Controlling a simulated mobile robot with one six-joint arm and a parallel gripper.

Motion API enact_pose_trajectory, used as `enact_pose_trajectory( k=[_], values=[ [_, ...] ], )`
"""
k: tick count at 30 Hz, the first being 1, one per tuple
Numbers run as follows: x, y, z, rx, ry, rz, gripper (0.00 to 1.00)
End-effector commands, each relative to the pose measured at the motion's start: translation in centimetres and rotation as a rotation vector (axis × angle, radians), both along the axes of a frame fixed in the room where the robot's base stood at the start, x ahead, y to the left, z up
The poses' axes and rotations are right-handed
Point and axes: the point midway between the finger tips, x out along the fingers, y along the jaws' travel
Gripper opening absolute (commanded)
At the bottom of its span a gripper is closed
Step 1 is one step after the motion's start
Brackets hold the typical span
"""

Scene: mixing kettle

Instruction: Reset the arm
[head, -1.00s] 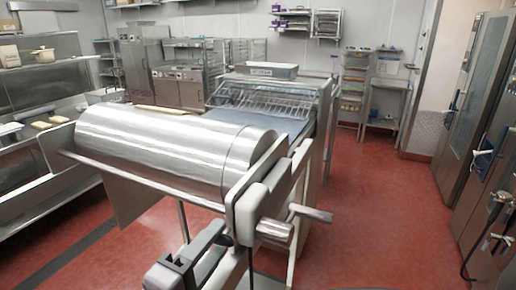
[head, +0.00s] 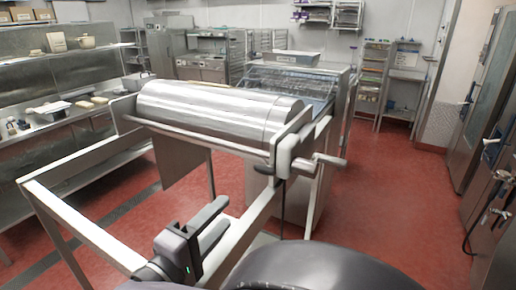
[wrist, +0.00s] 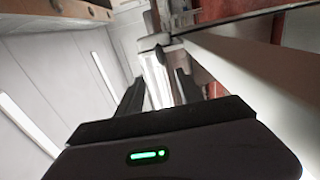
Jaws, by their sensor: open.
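My gripper (head: 222,216) is in the lower middle of the head view, in front of the kettle's frame. Its two dark fingers are apart, with nothing between them. In the wrist view the fingers (wrist: 158,88) also stand apart and empty. The mixing kettle (head: 215,110) is a shiny steel cylinder lying on its side in a pale metal frame (head: 85,228). A grey housing with a handle (head: 328,160) sits at its right end. My gripper looks apart from the kettle and handle; its exact distance to the frame bars is unclear.
Steel shelves (head: 62,62) with pots and boxes line the left. A steel machine with a blue surface (head: 310,88) stands behind the kettle. Tall ovens (head: 480,110) stand at the right. Red floor (head: 390,190) is clear between the kettle and ovens.

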Motion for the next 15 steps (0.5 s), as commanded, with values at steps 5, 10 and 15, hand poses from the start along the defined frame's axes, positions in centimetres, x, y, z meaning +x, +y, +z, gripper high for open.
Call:
enact_pose_trajectory(
  k=[5,10,15],
  values=[
    [0.2,-1.1,-0.1,0.008,0.018,-0.026,0.44],
    [-0.9,-13.8,-2.1,0.174,0.262,-0.342,0.44],
    [-11.3,-24.9,-8.1,0.803,0.614,-0.724,0.44]
  ],
)
